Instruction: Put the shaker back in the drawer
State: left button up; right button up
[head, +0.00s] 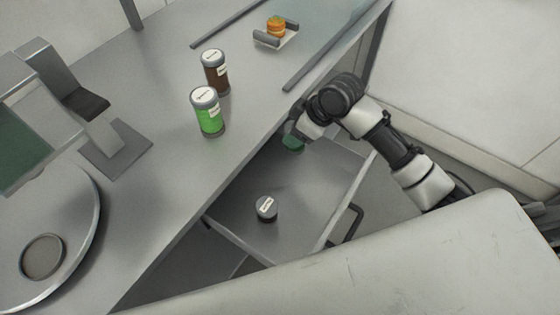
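A shaker with green contents (209,116) and a grey lid stands upright on the counter. A shaker with brown contents (216,75) stands just behind it. The drawer (300,189) is pulled open below the counter edge. A dark, short-looking shaker (266,208) with a white label on its lid stands inside it. My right gripper (293,141) is over the drawer's far end, right of the counter shakers. A small dark green part shows at its tip; I cannot tell whether it is a held thing or part of the gripper. My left gripper is out of view.
A round metal platter (88,246) and a grey stand with a dark green panel (122,150) are at the left. An orange food item (276,27) sits on a small tray at the back. The drawer handle (346,223) faces right. Counter around the shakers is clear.

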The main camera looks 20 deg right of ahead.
notch_tip(320, 180, down, 11)
jog(key=shift+a, duration=0.1)
jog(key=w+a, duration=0.1)
jog(key=w+a+p, duration=0.1)
jog(key=a, duration=0.1)
jog(key=shift+w+a, duration=0.25)
jog(key=shift+d+f, duration=0.1)
jog(key=shift+f, duration=0.65)
jog(key=shift+s+d, duration=0.1)
jog(key=o, duration=1)
jog(key=shift+r, duration=0.1)
